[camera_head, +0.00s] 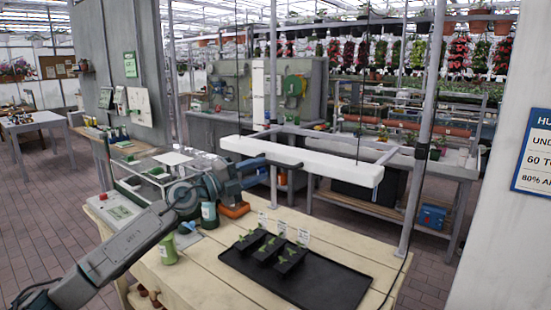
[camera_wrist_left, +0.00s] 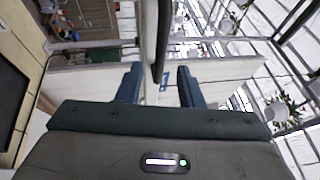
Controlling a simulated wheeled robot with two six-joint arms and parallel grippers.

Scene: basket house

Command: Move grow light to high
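The grow light is a long white bar (camera_head: 320,164) hanging level on thin dark cords above the wooden bench. My left gripper (camera_head: 262,170) is at the bar's left end, with its blue fingers close to it. In the left wrist view the fingers (camera_wrist_left: 158,86) stand apart, and a pale bar (camera_wrist_left: 90,78) crosses behind them. A dark upright strip (camera_wrist_left: 163,40) shows between the fingers. I cannot tell whether the fingers touch the light. My right gripper is in neither view.
A black tray (camera_head: 325,285) with several small seedling pots (camera_head: 273,250) and white labels lies on the wooden bench (camera_head: 205,280) below the light. A green bottle (camera_head: 168,249) stands at left. A metal post (camera_head: 420,130) rises at right.

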